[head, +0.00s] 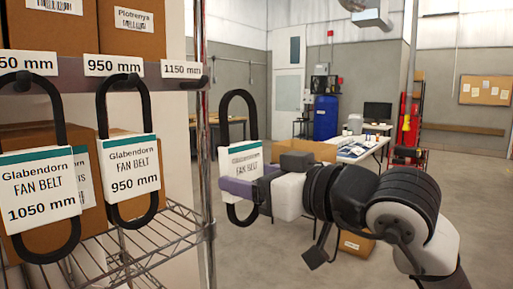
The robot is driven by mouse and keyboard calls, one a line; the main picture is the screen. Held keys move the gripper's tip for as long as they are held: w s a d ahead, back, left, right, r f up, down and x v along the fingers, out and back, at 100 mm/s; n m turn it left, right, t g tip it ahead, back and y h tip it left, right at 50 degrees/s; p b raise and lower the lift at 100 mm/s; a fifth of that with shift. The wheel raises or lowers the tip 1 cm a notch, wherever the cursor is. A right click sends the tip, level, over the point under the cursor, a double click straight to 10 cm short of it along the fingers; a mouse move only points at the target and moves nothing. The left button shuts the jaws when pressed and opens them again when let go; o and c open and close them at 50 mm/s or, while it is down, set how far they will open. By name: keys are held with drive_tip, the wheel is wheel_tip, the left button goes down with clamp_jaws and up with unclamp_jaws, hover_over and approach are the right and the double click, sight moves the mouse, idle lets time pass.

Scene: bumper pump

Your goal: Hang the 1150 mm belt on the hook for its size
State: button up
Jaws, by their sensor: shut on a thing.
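My gripper (254,189) is shut on a black fan belt (238,100), which it holds upright in the air just right of the shelf post. The belt's white and teal card (241,162) reads "Glabendorn FAN BELT"; its size line is hidden behind my gripper. The label "1150 mm" (181,71) is at the right end of the shelf rail, left of the held belt and apart from it. No belt hangs below that label.
A 1050 mm belt (45,108) and a 950 mm belt (145,105) hang from the rail (200,84) at left. A wire shelf (150,236) and metal post (203,140) stand close by. Brown boxes sit on the shelves. A white table (365,149) and a blue barrel (325,118) are farther back.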

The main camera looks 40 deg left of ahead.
sight(232, 157)
drive_tip(key=shift+n+g+y, duration=0.3)
drive_tip(key=shift+g+y, duration=0.1)
drive_tip(key=shift+y, duration=0.1)
drive_tip(key=s+d+r, duration=0.1)
drive_tip(key=r, duration=0.1)
drive_tip(key=s+d+r, duration=0.1)
drive_tip(key=s+r, duration=0.1)
drive_tip(key=shift+s+d, duration=0.1)
drive_tip(key=shift+d, duration=0.1)
drive_tip(key=shift+w+a+f+p, duration=0.15)
drive_tip(key=shift+a+p, duration=0.45)
drive_tip(key=shift+a, duration=1)
drive_tip(key=shift+w+a+f+p, duration=0.15)
drive_tip(key=shift+a+p, duration=0.4)
drive_tip(key=shift+a, duration=1)
drive_tip(key=shift+w+a+f+b, duration=0.1)
drive_tip(key=shift+a+f, duration=0.1)
drive_tip(key=shift+a, duration=0.55)
drive_tip(key=shift+w+a+f+b, duration=0.1)
drive_tip(key=shift+a+f, duration=0.05)
drive_tip(key=shift+a, duration=0.65)
drive_tip(key=shift+a+f+b, duration=0.1)
drive_tip(key=shift+a+f, duration=0.1)
drive_tip(key=shift+a, duration=0.55)
drive_tip(key=o, duration=1.1)
drive_tip(key=shift+o, duration=0.2)
